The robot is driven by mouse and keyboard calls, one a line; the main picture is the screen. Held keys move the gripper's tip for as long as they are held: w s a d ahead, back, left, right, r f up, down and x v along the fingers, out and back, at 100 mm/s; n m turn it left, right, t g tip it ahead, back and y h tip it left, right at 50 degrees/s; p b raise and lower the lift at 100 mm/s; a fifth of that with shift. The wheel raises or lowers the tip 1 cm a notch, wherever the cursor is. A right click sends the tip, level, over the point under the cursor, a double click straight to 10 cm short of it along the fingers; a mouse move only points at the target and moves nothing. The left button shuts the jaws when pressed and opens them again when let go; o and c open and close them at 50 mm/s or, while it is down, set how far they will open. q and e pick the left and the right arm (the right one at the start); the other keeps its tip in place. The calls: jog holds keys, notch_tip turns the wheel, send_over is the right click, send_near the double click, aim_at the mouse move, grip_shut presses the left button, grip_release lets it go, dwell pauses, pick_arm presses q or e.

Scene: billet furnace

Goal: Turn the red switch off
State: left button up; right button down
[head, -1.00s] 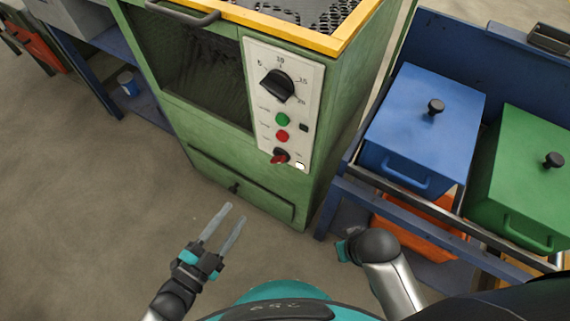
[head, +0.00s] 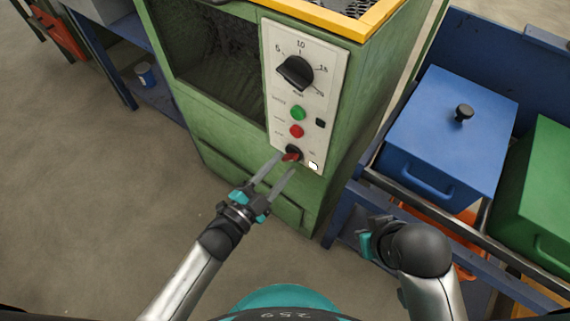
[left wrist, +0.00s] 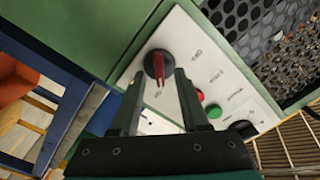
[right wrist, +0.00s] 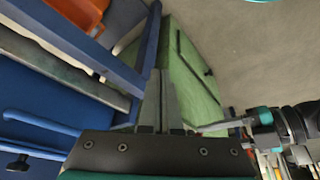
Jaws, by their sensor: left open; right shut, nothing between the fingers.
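The red switch (head: 291,154) is a red lever on a black round base, low on the white control panel (head: 314,92) of the green furnace. It also shows in the left wrist view (left wrist: 159,66), between the fingertips. My left gripper (head: 285,165) is open, its fingertips close to the switch; in the left wrist view (left wrist: 160,80) a finger stands on either side of the lever. I cannot tell whether they touch it. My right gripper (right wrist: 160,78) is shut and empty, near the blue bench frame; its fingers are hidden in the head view.
A black dial (head: 295,72), a green button (head: 298,113) and a red button (head: 296,131) sit above the switch. A blue lidded box (head: 440,140) and a green box (head: 540,190) stand on the bench at right. Bare floor lies front left.

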pick_arm(q)
jog(key=shift+x, duration=1.05)
jog(key=shift+c, duration=0.2)
grip_shut()
